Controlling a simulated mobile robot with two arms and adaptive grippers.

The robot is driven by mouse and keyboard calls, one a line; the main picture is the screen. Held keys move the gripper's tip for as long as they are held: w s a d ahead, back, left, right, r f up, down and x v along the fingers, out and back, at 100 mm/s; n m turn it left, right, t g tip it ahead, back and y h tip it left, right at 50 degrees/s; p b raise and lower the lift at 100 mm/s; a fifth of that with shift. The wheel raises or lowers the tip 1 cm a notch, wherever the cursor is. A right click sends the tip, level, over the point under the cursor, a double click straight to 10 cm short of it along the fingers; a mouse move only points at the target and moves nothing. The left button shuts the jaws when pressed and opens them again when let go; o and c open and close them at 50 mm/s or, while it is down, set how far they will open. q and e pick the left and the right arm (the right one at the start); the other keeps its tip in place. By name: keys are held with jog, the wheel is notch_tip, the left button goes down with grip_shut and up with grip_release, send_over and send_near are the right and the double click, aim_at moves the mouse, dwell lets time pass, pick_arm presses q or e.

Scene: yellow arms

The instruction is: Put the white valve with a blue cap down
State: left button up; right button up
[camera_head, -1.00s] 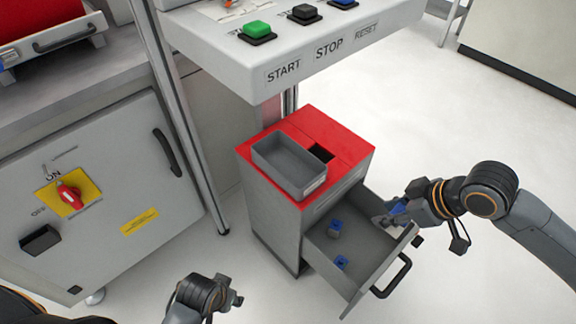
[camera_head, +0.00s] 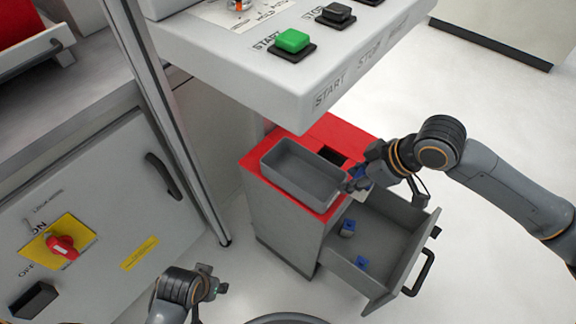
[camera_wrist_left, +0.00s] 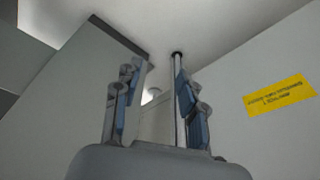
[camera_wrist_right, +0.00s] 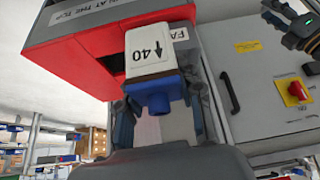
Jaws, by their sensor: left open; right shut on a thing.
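My right gripper (camera_head: 356,182) is beside the right end of the grey tray (camera_head: 300,170) on the red cabinet top, above the open drawer. It is shut on the white valve with a blue cap, which the right wrist view shows clearly: a white body (camera_wrist_right: 150,48) marked 40 with an arrow, and a blue cap (camera_wrist_right: 153,95) between the fingers. In the head view the valve is mostly hidden by the gripper. My left gripper (camera_head: 208,286) is open and empty at the bottom left, in front of the grey cabinet; its parted fingers show in the left wrist view (camera_wrist_left: 155,105).
The open drawer (camera_head: 395,240) holds two small blue-and-grey parts (camera_head: 347,228) (camera_head: 361,263). The red top (camera_head: 335,133) has a dark square hole (camera_head: 332,155). A control panel with a green button (camera_head: 293,41) overhangs the cabinet. A metal post (camera_head: 170,120) stands to the left.

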jog(key=w+a+b, duration=0.1)
jog(key=w+a, duration=0.2)
jog(key=a, duration=0.1)
jog(key=w+a+f+b, duration=0.1)
jog(key=w+a, duration=0.1)
jog(key=a, duration=0.3)
jog(key=w+a+b, duration=0.1)
jog(key=w+a, duration=0.2)
jog(key=a, duration=0.1)
jog(key=shift+w+a+f, duration=0.35)
jog(key=shift+f, duration=0.4)
notch_tip(320, 180, down, 5)
jog(key=shift+r+b, duration=0.2)
jog(key=shift+b, duration=0.6)
pick_arm(q)
jog(key=v, duration=0.8)
jog(key=shift+r+t, duration=0.3)
jog(key=shift+w, duration=0.15)
pick_arm(e)
jog(key=o, duration=0.9)
